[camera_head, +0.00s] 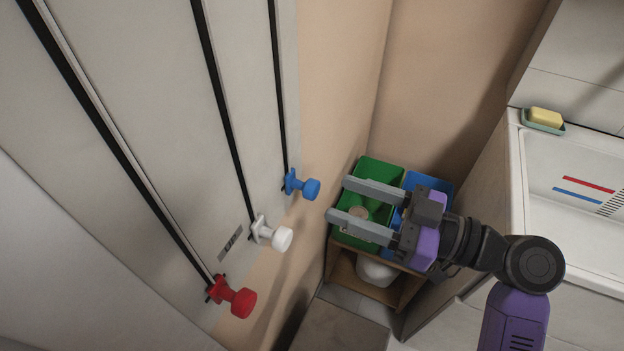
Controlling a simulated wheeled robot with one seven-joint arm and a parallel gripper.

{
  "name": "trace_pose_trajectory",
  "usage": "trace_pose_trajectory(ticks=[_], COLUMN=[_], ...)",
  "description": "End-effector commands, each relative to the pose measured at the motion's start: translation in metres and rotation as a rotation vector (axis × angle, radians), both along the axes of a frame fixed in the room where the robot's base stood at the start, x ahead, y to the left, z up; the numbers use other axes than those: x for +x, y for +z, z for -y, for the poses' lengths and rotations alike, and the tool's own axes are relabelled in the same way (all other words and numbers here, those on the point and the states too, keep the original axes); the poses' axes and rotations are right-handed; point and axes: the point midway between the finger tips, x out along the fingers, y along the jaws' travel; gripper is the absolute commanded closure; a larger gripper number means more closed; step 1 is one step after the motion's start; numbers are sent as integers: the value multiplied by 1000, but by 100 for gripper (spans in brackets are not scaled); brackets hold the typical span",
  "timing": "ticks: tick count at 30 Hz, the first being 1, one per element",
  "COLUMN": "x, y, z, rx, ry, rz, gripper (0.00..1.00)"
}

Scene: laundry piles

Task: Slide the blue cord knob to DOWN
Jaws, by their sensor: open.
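The blue cord knob (311,189) sits on the rightmost black slot (279,110) of the pale wall panel. It is near the lower end of the visible slot. My gripper (336,199) is open and empty, to the right of the blue knob, with its two grey fingers pointing left toward it. The fingertips appear apart from the knob. A small label (230,243) lies beside the middle slot near its lower end; its text is too small to read surely.
A white knob (281,239) and a red knob (241,302) sit on neighbouring slots. Behind my gripper are a green bin (380,172) and a blue bin (428,182) on a wooden shelf unit (341,271). A white sink (515,170) with yellow soap (545,116) is at right.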

Motion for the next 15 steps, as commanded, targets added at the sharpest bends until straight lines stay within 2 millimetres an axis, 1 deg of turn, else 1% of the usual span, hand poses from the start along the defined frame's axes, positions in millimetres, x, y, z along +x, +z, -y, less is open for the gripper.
trace_pose_trajectory(ticks=[9,12,15], x=[16,20,23], y=[1,1,0], z=[-46,-56,-63], rx=[0,0,0], ry=[1,1,-1], rz=[-3,-3,-2], gripper=[48,48,48])
